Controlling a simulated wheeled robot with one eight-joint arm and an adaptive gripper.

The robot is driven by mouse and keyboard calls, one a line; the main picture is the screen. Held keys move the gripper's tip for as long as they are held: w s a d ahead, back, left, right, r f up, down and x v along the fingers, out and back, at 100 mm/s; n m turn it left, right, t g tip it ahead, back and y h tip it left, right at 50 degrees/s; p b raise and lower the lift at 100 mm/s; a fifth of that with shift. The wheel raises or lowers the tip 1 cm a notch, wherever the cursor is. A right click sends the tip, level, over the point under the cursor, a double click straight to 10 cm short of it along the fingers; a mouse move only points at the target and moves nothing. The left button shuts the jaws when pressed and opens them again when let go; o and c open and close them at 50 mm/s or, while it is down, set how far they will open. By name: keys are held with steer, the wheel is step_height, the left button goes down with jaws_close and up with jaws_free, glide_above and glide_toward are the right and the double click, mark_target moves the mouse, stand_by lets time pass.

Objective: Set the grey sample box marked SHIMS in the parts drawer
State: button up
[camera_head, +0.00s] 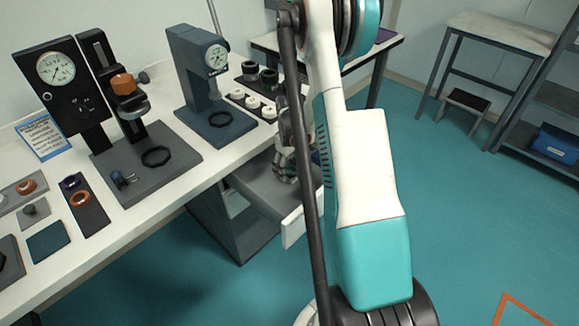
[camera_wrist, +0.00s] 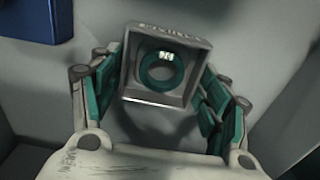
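A small grey open box (camera_wrist: 190,47) sits between my fingers in the wrist view. It has a dark green ring inside and faint lettering on its far wall, too blurred to read. My gripper (camera_wrist: 165,85) has teal finger pads on both sides of the box and looks shut on it. In the head view my gripper (camera_head: 287,168) is low over the pulled-out parts drawer (camera_head: 293,228), under the bench top. The box does not show clearly there. Whether it touches the drawer floor (camera_wrist: 255,35) cannot be told.
A blue object (camera_wrist: 35,18) lies at the upper left of the wrist view. The white bench (camera_head: 85,245) holds two gauge stands (camera_head: 62,90) (camera_head: 195,75), rings and small parts. My arm hides part of the drawer.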

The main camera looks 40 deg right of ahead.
steer(key=shift+o, duration=0.7)
step_height(320, 180, up, 12)
steer(key=p, duration=0.5)
steer(key=shift+r, duration=0.2)
